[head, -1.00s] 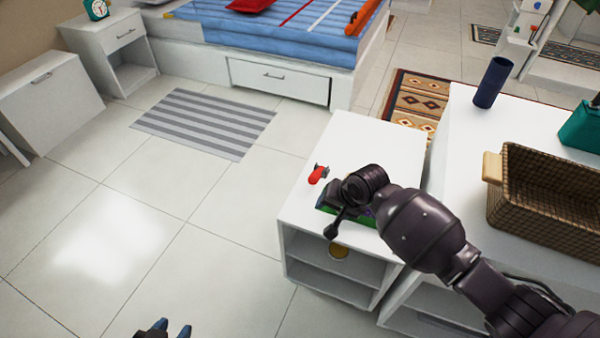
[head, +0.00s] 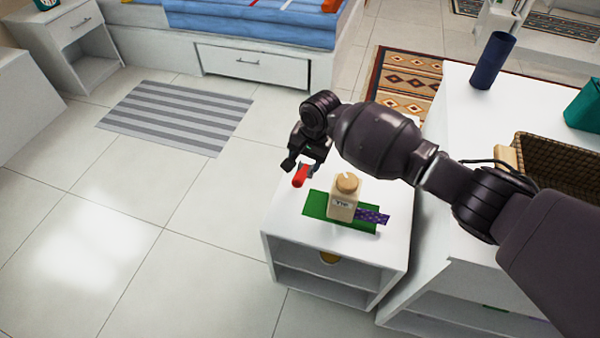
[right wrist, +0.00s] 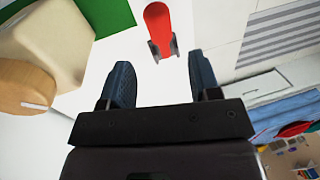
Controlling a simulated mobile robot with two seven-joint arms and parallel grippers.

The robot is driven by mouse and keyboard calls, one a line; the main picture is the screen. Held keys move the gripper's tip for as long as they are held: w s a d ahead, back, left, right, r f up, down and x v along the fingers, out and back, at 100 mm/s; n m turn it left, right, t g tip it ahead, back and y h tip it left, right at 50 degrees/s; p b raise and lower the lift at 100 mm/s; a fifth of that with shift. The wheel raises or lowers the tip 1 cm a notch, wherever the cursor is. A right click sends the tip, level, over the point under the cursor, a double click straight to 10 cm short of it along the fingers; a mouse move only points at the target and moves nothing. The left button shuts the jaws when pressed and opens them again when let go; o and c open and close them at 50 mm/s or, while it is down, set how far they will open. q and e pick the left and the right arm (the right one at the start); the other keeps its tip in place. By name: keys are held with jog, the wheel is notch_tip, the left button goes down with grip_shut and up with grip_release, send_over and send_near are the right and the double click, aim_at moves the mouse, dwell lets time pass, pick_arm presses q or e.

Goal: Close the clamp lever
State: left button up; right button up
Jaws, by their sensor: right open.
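The clamp's red lever (head: 299,177) shows at the left edge of the white cabinet top, partly hidden behind my right gripper (head: 305,160). In the right wrist view the red lever (right wrist: 158,24) lies ahead of the fingers, with a small grey metal part at its near end. My right gripper (right wrist: 162,80) is open there, with nothing between its two dark blue fingers. The lever lines up roughly with the gap, beyond the fingertips. I cannot tell the lever's exact tilt. My left gripper is out of view.
A cream bottle (head: 343,200) stands on a green mat (head: 314,205), right of the lever, beside a purple patterned item (head: 373,216). The white cabinet (head: 285,222) has open shelves. A dark blue cylinder (head: 492,62) and wicker basket (head: 560,150) stand on the right-hand unit.

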aim_at(301, 175)
jog(key=f, duration=0.2)
jog(key=f+b, duration=0.1)
jog(key=f, duration=0.1)
jog(key=a+f+b, duration=0.1)
jog(key=f, duration=0.1)
jog(key=shift+w+f, duration=0.1)
jog(key=shift+f, duration=0.3)
jog(key=shift+w+a+f+b, duration=0.1)
jog(key=shift+f+b, duration=0.25)
jog(key=shift+f, duration=0.35)
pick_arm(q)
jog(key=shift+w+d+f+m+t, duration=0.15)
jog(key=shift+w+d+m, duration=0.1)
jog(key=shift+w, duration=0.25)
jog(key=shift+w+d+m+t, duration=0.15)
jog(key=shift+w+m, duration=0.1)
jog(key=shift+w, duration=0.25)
pick_arm(e)
jog(key=shift+w, duration=0.1)
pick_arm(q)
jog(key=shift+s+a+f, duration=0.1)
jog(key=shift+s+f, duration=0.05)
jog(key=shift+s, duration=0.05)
pick_arm(e)
grip_shut()
